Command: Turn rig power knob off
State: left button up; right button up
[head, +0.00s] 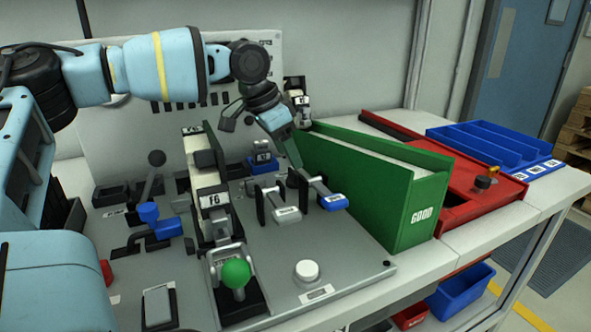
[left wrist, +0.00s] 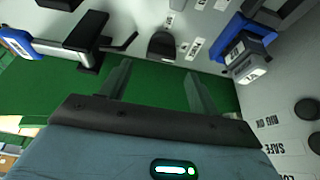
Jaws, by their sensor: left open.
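A dark rounded knob (left wrist: 162,46) stands on the grey rig panel in the left wrist view, with small labels beside it that I cannot read. I cannot confirm it is the rig power knob. My left gripper (left wrist: 160,76) is open and empty, its two fingers pointing toward this knob, one to each side and apart from it. In the head view the left gripper (head: 297,160) reaches down beside the green GOOD bin, and a dark piece (head: 292,179) shows just under its tips. My right gripper is not in view.
The green bin (head: 398,217) stands close right of the gripper. Blue-handled (head: 332,202) and white-handled (head: 287,215) clamps are close in front. A dark round part (left wrist: 306,108) sits near the RIG ON and SAFE labels. A green-ball lever (head: 236,273) stands at the front.

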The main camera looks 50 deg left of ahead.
aim_at(295, 171)
pick_arm(q)
jog(key=b+x, duration=0.1)
jog(key=x, duration=0.4)
jog(key=shift+w+f, duration=0.1)
jog(key=c, duration=1)
